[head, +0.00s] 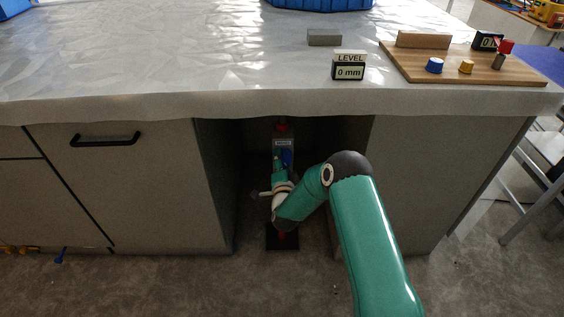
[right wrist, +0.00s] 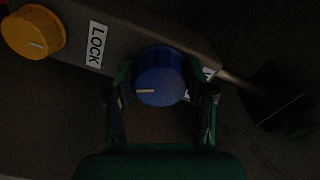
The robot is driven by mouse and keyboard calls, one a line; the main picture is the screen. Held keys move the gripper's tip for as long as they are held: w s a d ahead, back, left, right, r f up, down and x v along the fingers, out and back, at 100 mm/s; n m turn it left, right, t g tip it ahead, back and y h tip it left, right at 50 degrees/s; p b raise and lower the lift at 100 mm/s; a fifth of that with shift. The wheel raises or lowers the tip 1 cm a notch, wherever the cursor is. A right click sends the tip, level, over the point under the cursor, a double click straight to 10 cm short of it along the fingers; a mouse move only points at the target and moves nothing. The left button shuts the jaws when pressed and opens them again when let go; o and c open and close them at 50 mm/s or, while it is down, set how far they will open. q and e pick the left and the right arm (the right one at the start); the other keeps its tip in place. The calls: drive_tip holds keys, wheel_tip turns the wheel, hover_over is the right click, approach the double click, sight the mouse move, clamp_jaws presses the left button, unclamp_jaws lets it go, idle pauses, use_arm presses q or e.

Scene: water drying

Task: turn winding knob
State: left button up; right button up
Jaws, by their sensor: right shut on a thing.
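In the right wrist view a round blue knob (right wrist: 160,78) with a white pointer line sits on a dark panel. The line points to the left. My right gripper (right wrist: 163,90) is shut on this blue knob, one finger on each side. In the head view my right gripper (head: 284,168) reaches into the dark recess under the counter, at a grey unit (head: 284,142) where some blue shows. My own arm and wrist hide much of that unit. My left gripper is not in view.
A yellow knob (right wrist: 34,32) and a LOCK label (right wrist: 96,45) lie left of the blue knob. Cabinet walls flank the recess. On the counter (head: 180,70) stand a LEVEL display reading 0 mm (head: 349,72) and a wooden board (head: 400,62) with knobs.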

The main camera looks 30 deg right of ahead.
drive_tip(key=o, duration=1)
drive_tip(key=shift+s+d+f, duration=0.15)
drive_tip(key=shift+d, duration=0.05)
drive_tip(key=shift+o, duration=0.8)
drive_tip(key=shift+a, duration=0.1)
drive_tip(key=v, duration=1.2)
